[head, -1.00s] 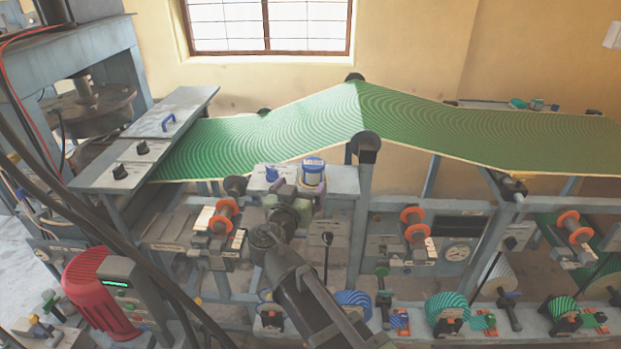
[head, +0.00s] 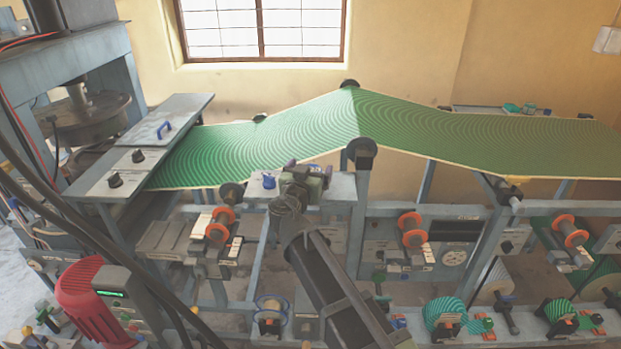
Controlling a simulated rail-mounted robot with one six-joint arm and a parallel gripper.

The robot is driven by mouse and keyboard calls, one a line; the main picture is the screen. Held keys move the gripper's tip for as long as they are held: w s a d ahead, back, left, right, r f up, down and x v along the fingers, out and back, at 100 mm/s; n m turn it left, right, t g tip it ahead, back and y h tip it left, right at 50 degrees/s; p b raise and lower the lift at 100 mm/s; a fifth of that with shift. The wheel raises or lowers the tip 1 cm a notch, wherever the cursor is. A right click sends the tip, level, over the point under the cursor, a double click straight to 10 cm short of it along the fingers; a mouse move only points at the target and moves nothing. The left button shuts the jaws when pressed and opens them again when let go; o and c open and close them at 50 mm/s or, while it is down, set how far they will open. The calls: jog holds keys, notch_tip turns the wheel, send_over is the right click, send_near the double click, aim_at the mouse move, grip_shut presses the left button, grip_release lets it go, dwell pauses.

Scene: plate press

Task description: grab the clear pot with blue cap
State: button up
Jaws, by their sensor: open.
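The clear pot with the blue cap does not show clearly now; my gripper covers the spot on the small grey shelf (head: 342,188) where it stood a second ago. My gripper (head: 309,168) is over this shelf, under the green sheet's lower edge. Its purple-blue fingertips point away from me and stand apart, so it is open. Whether the pot is between the fingers or touched by them cannot be told. A small blue item (head: 268,181) sits on the shelf just left of my gripper.
The green patterned sheet (head: 430,130) runs above and behind the shelf. A dark roller end (head: 361,152) and post stand close to the right. An orange-flanged spool (head: 220,225) is at lower left. A red motor (head: 88,300) stands at far left.

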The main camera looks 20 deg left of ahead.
jog(key=c, duration=1.1)
jog(key=shift+o, duration=0.2)
jog(key=shift+r, duration=0.1)
